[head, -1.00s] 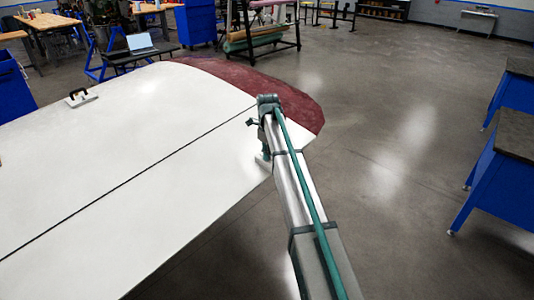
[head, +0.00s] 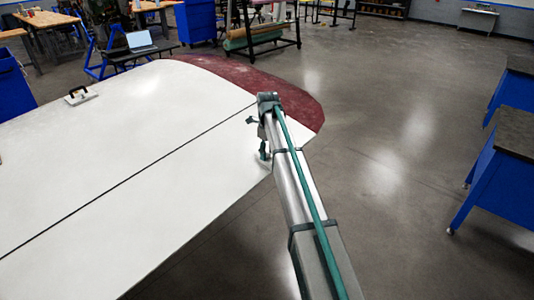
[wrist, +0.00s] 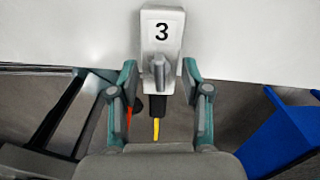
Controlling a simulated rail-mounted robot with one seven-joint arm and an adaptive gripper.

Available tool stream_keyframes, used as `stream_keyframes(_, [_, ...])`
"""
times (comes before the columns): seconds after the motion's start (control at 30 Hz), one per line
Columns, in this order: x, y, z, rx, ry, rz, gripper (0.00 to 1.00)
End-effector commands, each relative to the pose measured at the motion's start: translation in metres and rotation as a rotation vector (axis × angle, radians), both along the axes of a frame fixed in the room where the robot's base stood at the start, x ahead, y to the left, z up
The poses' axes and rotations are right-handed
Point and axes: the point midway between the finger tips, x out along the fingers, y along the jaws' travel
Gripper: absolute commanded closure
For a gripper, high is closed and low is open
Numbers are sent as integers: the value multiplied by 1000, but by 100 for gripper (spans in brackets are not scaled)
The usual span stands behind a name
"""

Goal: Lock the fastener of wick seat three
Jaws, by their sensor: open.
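Wick seat three (wrist: 161,30), a pale grey block marked with a black 3, sits at the edge of the white panel in the wrist view. A grey lever-like fastener (wrist: 158,72) stands on its lower part, pointing roughly along the seat. A black holder with a yellow wick tip (wrist: 156,128) sticks out below. My gripper (wrist: 159,70) is open, with one teal finger on each side of the seat's lower part and nothing gripped. In the head view my gripper (head: 264,152) is low at the panel's right edge; the arm hides most of it, and the seat cannot be made out.
The large white panel (head: 120,170) has a dark seam and a maroon end (head: 285,95). A small block with a black handle (head: 80,95) sits on its far left. Blue benches (head: 500,170) stand at right. The floor (head: 400,130) between is open.

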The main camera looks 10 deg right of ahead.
Motion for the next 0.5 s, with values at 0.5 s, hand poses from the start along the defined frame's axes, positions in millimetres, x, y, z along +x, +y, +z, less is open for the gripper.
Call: stream_keyframes(0.5, [0, 0, 32, 0, 0, 0, 52])
